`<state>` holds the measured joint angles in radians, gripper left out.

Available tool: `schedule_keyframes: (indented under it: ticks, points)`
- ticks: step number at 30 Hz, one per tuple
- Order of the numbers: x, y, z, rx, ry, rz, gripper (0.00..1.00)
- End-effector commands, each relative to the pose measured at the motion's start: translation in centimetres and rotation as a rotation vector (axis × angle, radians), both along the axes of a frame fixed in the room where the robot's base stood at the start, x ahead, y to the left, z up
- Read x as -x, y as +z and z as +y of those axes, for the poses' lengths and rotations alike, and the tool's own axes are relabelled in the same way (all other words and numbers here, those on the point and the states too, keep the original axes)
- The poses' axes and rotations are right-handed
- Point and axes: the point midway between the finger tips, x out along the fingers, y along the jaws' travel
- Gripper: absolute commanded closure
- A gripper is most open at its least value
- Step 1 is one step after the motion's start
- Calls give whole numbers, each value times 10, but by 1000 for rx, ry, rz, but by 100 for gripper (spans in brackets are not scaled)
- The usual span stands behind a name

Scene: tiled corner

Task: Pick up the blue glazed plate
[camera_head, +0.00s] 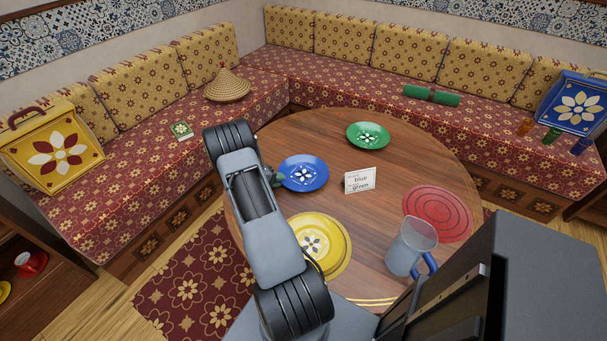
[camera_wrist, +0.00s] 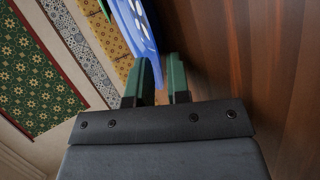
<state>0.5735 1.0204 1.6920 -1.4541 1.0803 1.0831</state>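My gripper (camera_head: 277,179) is at the plate's left rim in the head view, partly hidden by my arm. In the wrist view, the two green fingers (camera_wrist: 161,75) stand apart with a narrow gap between them.
A small card (camera_head: 360,180) stands right of the blue plate. Patterned benches surround the far side.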

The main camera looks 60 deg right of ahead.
Motion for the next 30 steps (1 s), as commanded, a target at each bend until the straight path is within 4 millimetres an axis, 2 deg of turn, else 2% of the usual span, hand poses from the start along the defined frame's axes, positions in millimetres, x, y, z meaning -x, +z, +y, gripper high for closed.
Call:
schedule_keyframes:
  ticks: [7,13,30]
  points:
    - [0,-1,-1,0,1,0,83]
    - [0,-1,-1,0,1,0,100]
    - [0,1,-1,0,2,-1,100]
